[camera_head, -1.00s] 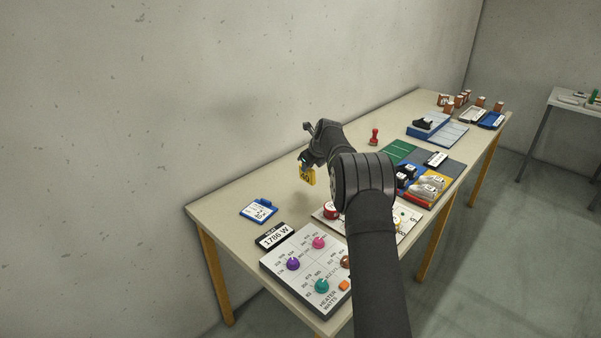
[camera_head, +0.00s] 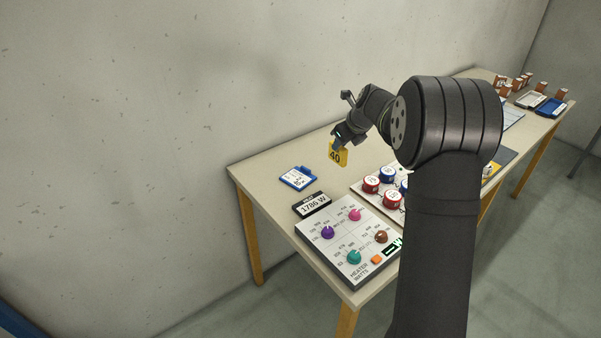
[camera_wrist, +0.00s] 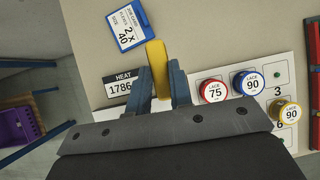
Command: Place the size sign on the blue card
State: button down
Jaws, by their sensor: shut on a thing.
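The size sign (camera_head: 338,154) is a yellow plate marked 40, held above the table by my gripper (camera_head: 342,138). In the wrist view the sign (camera_wrist: 157,66) shows edge-on as a yellow bar between the two blue fingers of my gripper (camera_wrist: 160,84), which are shut on it. The blue card (camera_head: 298,178) lies flat on the table, left of and below the sign in the head view. In the wrist view the blue card (camera_wrist: 127,27) is at the top, with a white label reading "2 x 40". The sign appears apart from the card.
A heater panel (camera_head: 352,235) with coloured knobs and a 1786 W display (camera_head: 313,205) stand at the table's near end. Round red and blue lace tins (camera_head: 371,184) sit on a white board right of it.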

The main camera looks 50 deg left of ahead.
jog(key=shift+s+a+f, duration=1.5)
jog(key=shift+a+f, duration=0.1)
jog(key=shift+f, duration=0.25)
jog(key=shift+s+a+f, duration=1.55)
jog(key=shift+f, duration=0.25)
jog(key=shift+s+a+f, duration=1.5)
jog(key=shift+a+f, duration=0.1)
jog(key=shift+f, duration=0.25)
jog(key=shift+f, duration=0.15)
jog(key=c, duration=1.3)
grip_release()
